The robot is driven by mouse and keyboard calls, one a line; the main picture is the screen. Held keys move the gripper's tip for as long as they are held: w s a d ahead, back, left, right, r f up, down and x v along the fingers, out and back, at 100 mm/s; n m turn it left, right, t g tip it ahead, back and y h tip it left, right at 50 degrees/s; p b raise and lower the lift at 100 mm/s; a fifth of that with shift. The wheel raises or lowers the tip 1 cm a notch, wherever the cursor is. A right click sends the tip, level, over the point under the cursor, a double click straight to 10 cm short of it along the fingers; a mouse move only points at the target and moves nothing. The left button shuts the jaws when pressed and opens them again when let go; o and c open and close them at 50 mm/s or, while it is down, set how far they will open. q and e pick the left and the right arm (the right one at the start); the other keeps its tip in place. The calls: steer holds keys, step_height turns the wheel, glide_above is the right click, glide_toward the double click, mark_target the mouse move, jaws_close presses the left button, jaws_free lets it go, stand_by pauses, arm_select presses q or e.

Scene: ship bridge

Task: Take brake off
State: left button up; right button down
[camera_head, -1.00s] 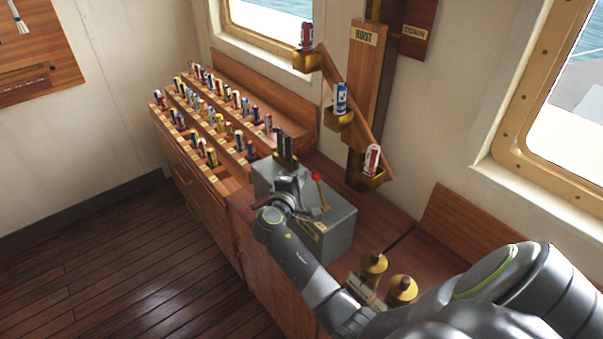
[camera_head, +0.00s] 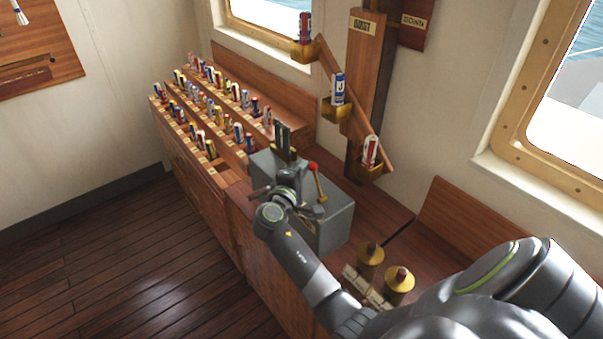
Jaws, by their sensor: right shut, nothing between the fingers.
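A lever with a red knob (camera_head: 313,167) and a brass-coloured shaft stands on a grey metal box (camera_head: 335,215) on the wooden cabinet. The lever leans slightly, its knob up and to the left of its foot. My right gripper (camera_head: 283,137) is over the left part of the box, fingers pointing up in the picture. It is shut and empty, left of the red knob and apart from it. My right wrist and forearm hide the front left of the box. My left gripper is not in view.
A stepped rack (camera_head: 215,165) of several flag rolls stands left of the box. A sloping wooden hoist (camera_head: 345,95) with three filled holders rises behind it. Two brass fittings (camera_head: 370,262) stand on the counter at the right. Open floor (camera_head: 130,260) lies left of the cabinet.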

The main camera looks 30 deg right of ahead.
steer(key=shift+s+m+t+h+b, duration=0.3)
steer(key=shift+m+b, duration=0.4)
steer(key=shift+b, duration=0.45)
steer(key=s+m+h+b, duration=0.3)
steer(key=s+m+b, duration=0.3)
steer(key=b, duration=1)
steer(key=shift+s+d+r+h, duration=0.3)
steer(key=shift+s+d+r, duration=0.1)
steer(key=shift+s, duration=0.5)
steer(key=shift+s+b, duration=0.1)
steer(key=shift+b, duration=0.25)
